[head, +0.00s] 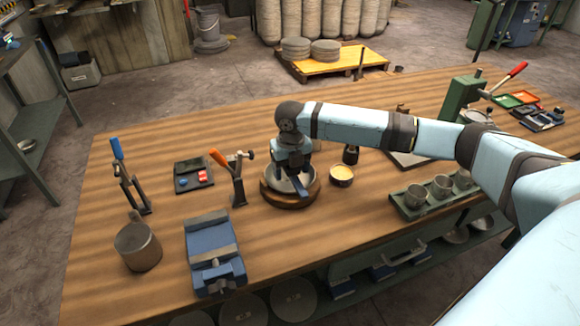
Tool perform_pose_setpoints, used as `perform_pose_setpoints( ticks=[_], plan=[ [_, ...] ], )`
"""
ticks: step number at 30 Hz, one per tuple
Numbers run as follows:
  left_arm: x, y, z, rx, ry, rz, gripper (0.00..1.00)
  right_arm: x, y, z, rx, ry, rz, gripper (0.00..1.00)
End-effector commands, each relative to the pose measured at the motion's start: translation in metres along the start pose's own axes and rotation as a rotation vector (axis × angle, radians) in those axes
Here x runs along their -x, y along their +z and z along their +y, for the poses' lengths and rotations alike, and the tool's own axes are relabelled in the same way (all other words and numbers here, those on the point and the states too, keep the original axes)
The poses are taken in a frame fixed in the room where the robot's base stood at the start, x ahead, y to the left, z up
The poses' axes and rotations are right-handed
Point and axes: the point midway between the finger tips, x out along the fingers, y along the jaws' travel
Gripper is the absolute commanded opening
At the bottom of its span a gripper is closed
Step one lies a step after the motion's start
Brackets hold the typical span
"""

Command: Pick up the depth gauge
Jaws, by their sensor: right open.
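My right arm reaches in from the right, and my right gripper (298,187) points down over a shallow metal bowl (275,185) on a round wooden base (289,203). The gripper is open; its dark fingers reach into the bowl's outline and hide part of it. Whether they touch the bowl I cannot tell. I cannot single out the depth gauge with certainty; the gripper and wrist may hide part of what is in the bowl. My left gripper is not in view.
Left of the bowl stand an orange-handled tool (237,181), a blue-handled clamp (125,172), a metal pot (138,247) and a blue vise (214,255). A small cup (341,176) is close on the right. A tray of metal cups (411,209) stands farther right. The back left table is clear.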

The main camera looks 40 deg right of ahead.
Motion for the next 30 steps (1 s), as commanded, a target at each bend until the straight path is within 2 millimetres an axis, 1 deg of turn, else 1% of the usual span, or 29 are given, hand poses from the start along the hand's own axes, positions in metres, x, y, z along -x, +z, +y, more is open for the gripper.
perform_pose_setpoints(
  ticks=[2,7,8,9,11,12,14,15,16,17,25,30],
  plan=[
    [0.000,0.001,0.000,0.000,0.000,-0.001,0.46,-0.005,0.000,0.000,0.001,0.001,0.000,0.70],
    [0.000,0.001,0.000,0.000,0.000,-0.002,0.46,-0.005,0.000,0.000,0.001,0.001,-0.001,0.70],
    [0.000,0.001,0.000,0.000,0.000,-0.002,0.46,-0.005,0.000,0.000,0.001,0.001,-0.001,0.66],
    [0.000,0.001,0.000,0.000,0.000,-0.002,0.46,-0.005,0.000,0.000,0.001,0.001,0.000,0.56],
    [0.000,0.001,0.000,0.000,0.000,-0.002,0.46,-0.005,0.000,0.000,0.001,0.001,0.000,0.43],
    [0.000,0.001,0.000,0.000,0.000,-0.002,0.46,-0.005,0.000,0.000,0.001,0.001,0.000,0.33],
    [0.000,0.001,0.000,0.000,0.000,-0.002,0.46,-0.005,0.000,0.000,0.001,0.001,0.000,0.20],
    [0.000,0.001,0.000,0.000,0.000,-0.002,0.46,-0.005,0.000,0.000,0.001,0.001,0.000,0.10],
    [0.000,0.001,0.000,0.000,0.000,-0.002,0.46,-0.004,0.000,0.000,0.000,0.001,-0.001,0.09],
    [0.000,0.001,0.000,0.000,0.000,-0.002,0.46,-0.004,0.000,0.000,0.000,0.001,-0.001,0.05],
    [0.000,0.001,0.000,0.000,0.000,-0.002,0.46,-0.001,0.000,0.000,0.000,0.001,-0.001,0.05],
    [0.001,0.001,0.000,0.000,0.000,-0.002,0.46,0.014,0.001,0.001,0.000,0.003,-0.003,0.05]
  ],
)
